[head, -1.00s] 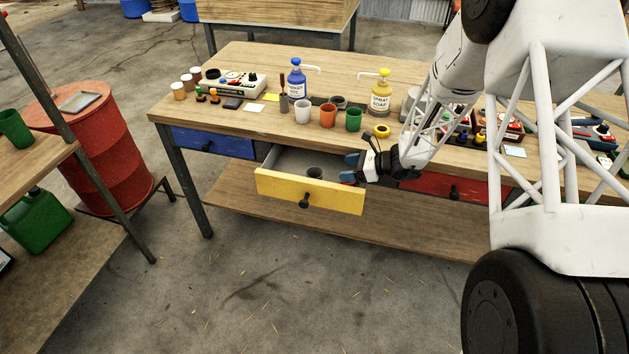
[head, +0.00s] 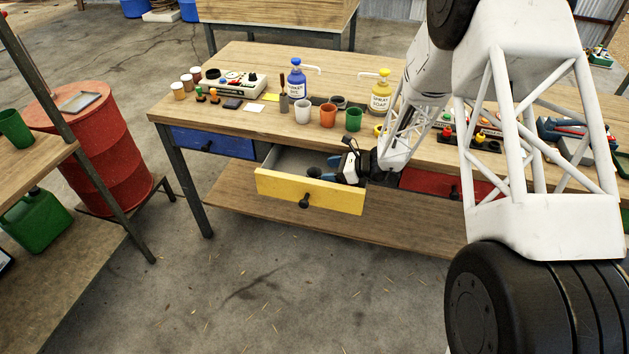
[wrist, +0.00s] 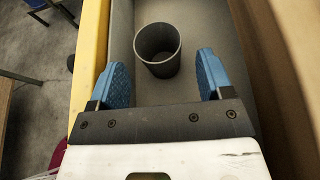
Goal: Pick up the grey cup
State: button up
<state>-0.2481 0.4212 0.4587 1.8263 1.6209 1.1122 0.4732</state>
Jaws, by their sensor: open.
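The grey cup (wrist: 158,68) stands upright in the open yellow-fronted drawer (head: 285,188), a little beyond my fingertips in the wrist view. In the head view the cup (head: 313,172) shows only in part, just left of my gripper (head: 328,168). My gripper (wrist: 162,62) is open and empty, reaching low into the drawer from the right. Its two blue fingers are spread wider than the cup, with the cup ahead between their lines. I see no contact with the cup.
The drawer's yellow front (wrist: 88,58) runs close along my left finger. The tabletop edge is close on the right. Above stand white (head: 303,108), orange (head: 328,117) and green (head: 353,119) cups and two soap bottles. The drawer floor around the cup looks clear.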

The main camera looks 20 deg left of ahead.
aim_at(307, 173)
jog(key=shift+x, duration=2.55)
jog(key=shift+s, duration=0.15)
jog(key=c, duration=0.7)
jog(key=shift+o, duration=0.2)
jog(key=shift+r, duration=0.1)
notch_tip(307, 173, up, 10)
